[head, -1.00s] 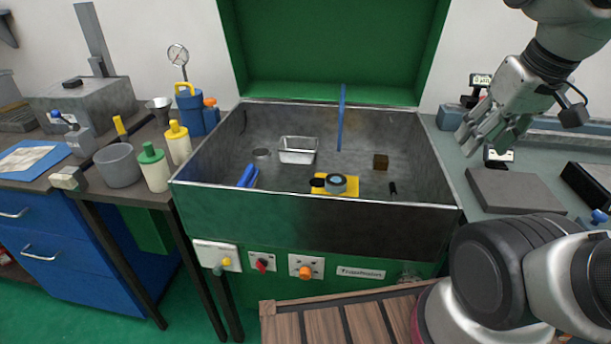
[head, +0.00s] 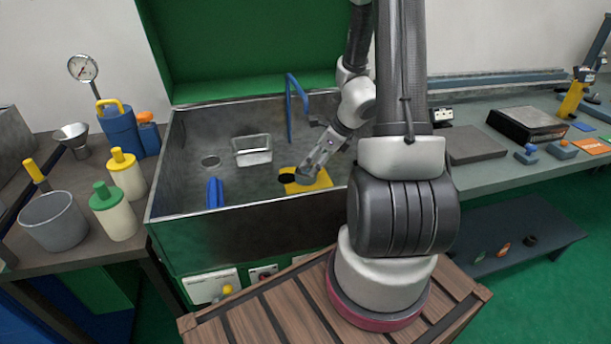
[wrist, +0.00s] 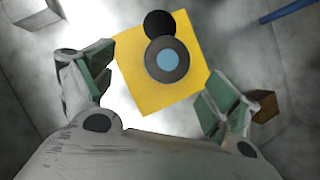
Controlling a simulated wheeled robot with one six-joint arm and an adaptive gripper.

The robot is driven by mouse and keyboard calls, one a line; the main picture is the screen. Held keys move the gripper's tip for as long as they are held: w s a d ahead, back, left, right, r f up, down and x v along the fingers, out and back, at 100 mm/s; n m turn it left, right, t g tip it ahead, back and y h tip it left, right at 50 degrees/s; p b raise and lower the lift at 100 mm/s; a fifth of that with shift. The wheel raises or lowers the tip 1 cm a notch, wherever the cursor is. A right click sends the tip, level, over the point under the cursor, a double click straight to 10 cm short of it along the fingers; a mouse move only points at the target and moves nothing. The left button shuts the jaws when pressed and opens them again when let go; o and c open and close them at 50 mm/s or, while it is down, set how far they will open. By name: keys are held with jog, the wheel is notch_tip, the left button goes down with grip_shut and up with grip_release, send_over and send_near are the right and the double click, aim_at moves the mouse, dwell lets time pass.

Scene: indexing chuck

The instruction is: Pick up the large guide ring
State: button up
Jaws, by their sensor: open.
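In the wrist view a dark grey ring (wrist: 152,64) with a blue centre lies on a yellow square plate (wrist: 135,78); I take it for the large guide ring. A black disc (wrist: 159,20) lies beside it, near the plate's far edge. My gripper (wrist: 158,66) is open, with green-padded fingers at the left and right of the ring and plate, apart from both. In the head view my gripper (head: 310,172) is over the yellow plate (head: 320,183) inside the tub and hides most of the ring. The black disc (head: 287,179) shows to its left.
The metal tub (head: 180,210) has raised walls around the plate. A metal tray (head: 253,151), a blue object (head: 215,193) and an upright blue hose (head: 292,100) are inside it. A brown block (wrist: 266,106) sits near my right finger in the wrist view.

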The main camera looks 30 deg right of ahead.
aim_at(307, 170)
jog(key=shift+w+d+f+m, duration=0.15)
jog(key=shift+w+m, duration=0.15)
jog(key=shift+m, duration=0.3)
jog(key=shift+w+f, duration=0.2)
jog(key=shift+f, duration=0.15)
jog(key=x, duration=0.6)
jog(key=shift+w+d+f, duration=0.15)
jog(key=shift+w+f, duration=0.15)
jog(key=shift+c, duration=0.3)
jog(key=c, duration=1.7)
grip_shut()
jog(key=shift+r, duration=0.15)
